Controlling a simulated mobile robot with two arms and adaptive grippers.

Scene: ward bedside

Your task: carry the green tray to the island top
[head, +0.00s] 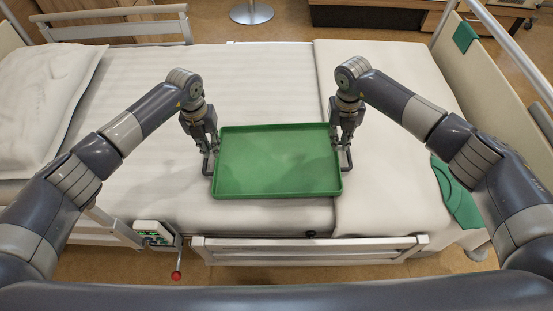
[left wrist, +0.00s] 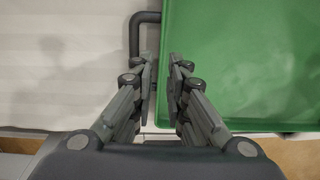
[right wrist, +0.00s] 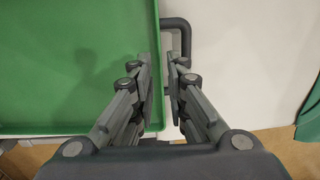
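The green tray (head: 278,162) is a shallow rectangle with raised rims and a dark bar handle at each short end. It lies on the bed, near the bed's front edge. My left gripper (head: 210,145) is at the tray's left end, by the left handle (left wrist: 134,38). My right gripper (head: 340,143) is at the right end, by the right handle (right wrist: 186,38). I cannot tell whether any fingertip touches. No island top is clearly identifiable.
The bed (head: 140,90) has a white pillow (head: 45,95) at left and a footboard (head: 500,60) at right. A lowered side rail (head: 310,250) runs along the front. A green cloth (head: 457,195) lies at right. Wooden furniture (head: 400,17) stands beyond the bed.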

